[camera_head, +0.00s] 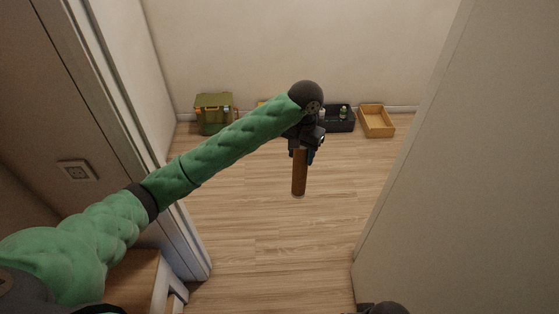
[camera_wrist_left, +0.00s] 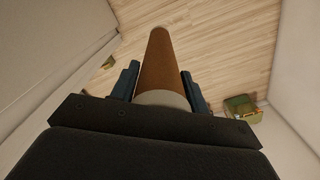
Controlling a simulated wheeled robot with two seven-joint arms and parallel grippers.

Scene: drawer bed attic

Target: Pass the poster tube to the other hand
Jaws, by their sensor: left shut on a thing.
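The poster tube (camera_head: 299,175) is a brown cylinder with a pale end. My left gripper (camera_head: 299,151) is shut on it near its upper end, and the tube hangs down from the jaws above the wooden floor. In the left wrist view the tube (camera_wrist_left: 157,65) runs away from the camera between the two dark fingers of my left gripper (camera_wrist_left: 160,88), with its pale near end close to the palm. Only a small dark part of what may be my right arm shows at the bottom edge of the head view; its gripper is not visible.
A green box (camera_head: 213,113), a dark crate with bottles (camera_head: 340,125) and an open wooden box (camera_head: 377,121) stand along the back wall. A pale panel (camera_head: 430,170) bounds the right side. A door frame (camera_head: 140,130) stands on the left. The middle floor is clear.

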